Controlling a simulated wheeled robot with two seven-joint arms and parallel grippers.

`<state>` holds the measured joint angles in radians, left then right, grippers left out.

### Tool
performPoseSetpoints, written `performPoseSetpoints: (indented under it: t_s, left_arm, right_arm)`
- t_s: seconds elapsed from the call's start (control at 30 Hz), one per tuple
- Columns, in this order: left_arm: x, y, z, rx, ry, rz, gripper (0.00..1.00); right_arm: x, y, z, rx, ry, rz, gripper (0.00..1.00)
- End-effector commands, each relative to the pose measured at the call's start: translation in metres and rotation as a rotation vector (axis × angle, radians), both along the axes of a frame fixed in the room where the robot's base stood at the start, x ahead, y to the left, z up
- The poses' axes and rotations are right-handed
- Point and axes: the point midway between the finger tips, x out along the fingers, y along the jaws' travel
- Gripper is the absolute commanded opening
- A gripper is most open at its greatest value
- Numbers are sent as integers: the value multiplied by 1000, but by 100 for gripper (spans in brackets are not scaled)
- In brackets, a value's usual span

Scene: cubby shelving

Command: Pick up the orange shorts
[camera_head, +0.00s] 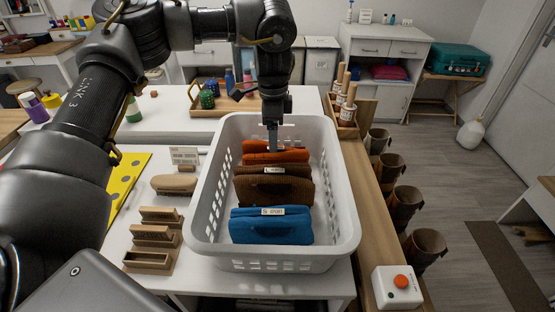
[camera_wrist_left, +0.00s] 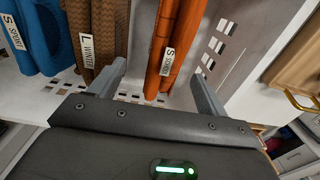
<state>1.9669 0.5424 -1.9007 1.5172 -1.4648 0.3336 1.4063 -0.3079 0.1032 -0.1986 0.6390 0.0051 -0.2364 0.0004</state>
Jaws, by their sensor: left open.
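The orange shorts (camera_head: 275,153) are folded and stand upright at the far end of the white basket (camera_head: 202,203). My left gripper (camera_head: 273,140) points down at the far end of the basket, over the orange shorts. In the left wrist view my left gripper (camera_wrist_left: 158,80) is open, with one finger on each side of the orange shorts. The finger on the left is between the orange and brown items. My right gripper is not in view.
A brown folded garment (camera_head: 273,190) labelled L WINTER stands just in front of the orange shorts. A blue one (camera_head: 271,226) stands nearest. The basket walls are close around. Wooden holders (camera_head: 154,235), a brush (camera_head: 174,184) and a button box (camera_head: 397,288) lie outside.

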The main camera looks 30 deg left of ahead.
Motion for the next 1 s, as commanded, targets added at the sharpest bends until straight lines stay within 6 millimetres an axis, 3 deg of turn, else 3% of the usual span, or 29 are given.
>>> performPoseSetpoints:
  t_s: [0.1, 0.23, 0.5, 0.8, 1.0]
  left_arm:
    - [6, -2, -25, -1, 12, 3, 76]
    - [10, -3, -42, 0, 13, -1, 76]
    - [11, -3, -51, 0, 13, 0, 76]
    - [13, -7, -90, 2, 14, 0, 76]
    - [13, -7, -98, 1, 12, 0, 76]
  right_arm:
    - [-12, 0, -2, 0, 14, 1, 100]
    - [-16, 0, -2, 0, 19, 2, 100]
    - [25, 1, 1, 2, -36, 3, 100]
    - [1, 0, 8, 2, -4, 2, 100]
    - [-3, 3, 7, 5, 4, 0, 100]
